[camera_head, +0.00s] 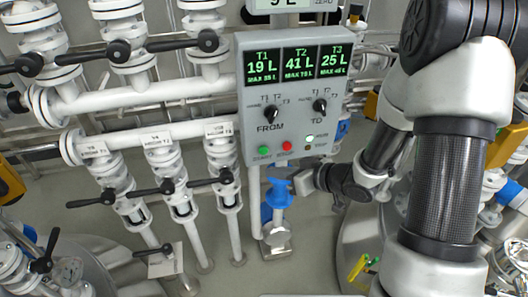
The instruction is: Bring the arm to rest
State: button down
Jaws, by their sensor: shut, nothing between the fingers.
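My arm comes in from the right of the head view and folds down and back toward the middle. My gripper (300,184) is at the end of the dark wrist, just below and right of the control panel (292,95). It is small in the picture and sits close to a blue fitting (278,195) on a post; I cannot tell whether they touch. The gripper is shut and I see nothing held in it. The panel shows T1 19 L, T2 41 L and T3 25 L, with two knobs below.
White pipes with black-handled valves (167,186) fill the left side. Green and red buttons (287,146) sit low on the panel. A rounded grey tank (357,240) stands behind my arm. Bare floor (80,218) shows at lower left.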

jog(key=w+d+r+m+t+h+p, duration=0.2)
jog(key=d+r+m+t+h+p, duration=0.15)
jog(key=d+r+h, duration=0.9)
jog(key=s+d+r+m+g+p, duration=0.1)
jog(key=s+d+r+m+g, duration=0.3)
jog(key=s+r, duration=0.8)
jog(key=s+a+r+g+y+p, duration=0.1)
jog(key=s+a+r+y, duration=0.1)
jog(key=s, duration=0.9)
jog(key=shift+s+a+r, duration=0.15)
jog(key=shift+a+r, duration=0.3)
jog(key=shift+a, duration=0.35)
jog(key=c, duration=2.5)
grip_release()
jog(key=shift+m+y, duration=0.25)
